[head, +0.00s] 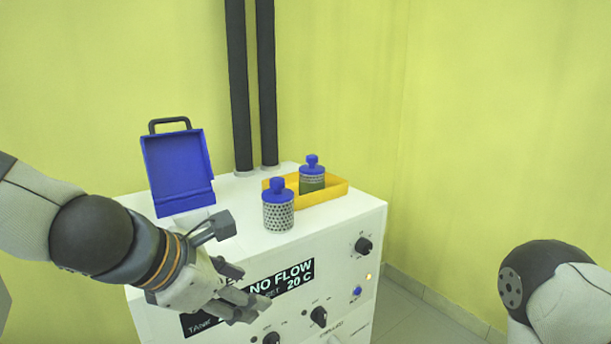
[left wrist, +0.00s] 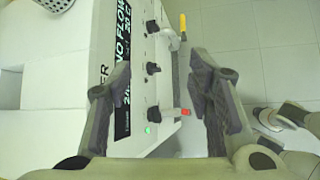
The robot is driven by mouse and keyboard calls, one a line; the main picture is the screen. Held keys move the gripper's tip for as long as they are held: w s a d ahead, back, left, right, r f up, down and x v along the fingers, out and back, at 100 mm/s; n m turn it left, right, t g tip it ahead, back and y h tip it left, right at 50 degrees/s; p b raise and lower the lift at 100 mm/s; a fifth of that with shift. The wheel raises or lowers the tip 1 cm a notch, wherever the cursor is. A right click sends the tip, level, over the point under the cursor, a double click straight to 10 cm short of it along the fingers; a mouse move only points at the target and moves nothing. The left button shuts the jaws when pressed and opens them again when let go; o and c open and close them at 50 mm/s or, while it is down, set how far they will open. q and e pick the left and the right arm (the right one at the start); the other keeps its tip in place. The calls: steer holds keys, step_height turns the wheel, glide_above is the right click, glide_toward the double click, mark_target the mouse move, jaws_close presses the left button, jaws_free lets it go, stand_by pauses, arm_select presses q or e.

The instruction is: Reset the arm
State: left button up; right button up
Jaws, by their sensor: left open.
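My left gripper (head: 250,286) is in front of the upper front panel of the white cabinet (head: 345,225). Its fingers are apart and hold nothing; they cover part of the display (head: 293,279), which reads "NO FLOW" and "20 C". In the left wrist view the open gripper (left wrist: 160,64) has the panel's black knobs (left wrist: 152,68) between and beyond its fingers. I cannot tell if it touches the panel. My right arm (head: 550,290) shows only in part at the lower right; its gripper is out of view.
On the cabinet top stand an open blue case (head: 178,165), a perforated blue-capped container (head: 278,212) and a yellow tray (head: 330,191) holding a similar container (head: 312,178). Two dark pipes (head: 268,80) rise behind. Floor (head: 440,318) is clear right of the cabinet.

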arm_select(q)
steer(key=s+a+f+m+g+y, duration=0.1)
steer(key=s+a+f+m, duration=0.2)
steer(key=f, duration=0.4)
steer(key=s+a+f+m+g+y, duration=0.2)
steer(key=s+f+m, duration=0.15)
steer(key=f, duration=0.45)
steer(key=s+a+f+m+g+y, duration=0.1)
steer(key=s+a+f+m, duration=0.25)
steer(key=f, duration=0.35)
steer(key=s+a+f+m+g, duration=0.1)
steer(key=s+f+m, duration=0.2)
steer(key=s, duration=0.4)
steer(key=s+a+f+m+g+y, duration=0.1)
steer(key=s+a+f+m+g, duration=0.1)
steer(key=s+m, duration=0.3)
steer(key=s+a+f+m+g, duration=0.1)
steer(key=s+f+m, duration=0.4)
steer(key=s, duration=0.4)
steer(key=shift+s+a, duration=0.25)
steer(key=shift+s, duration=0.15)
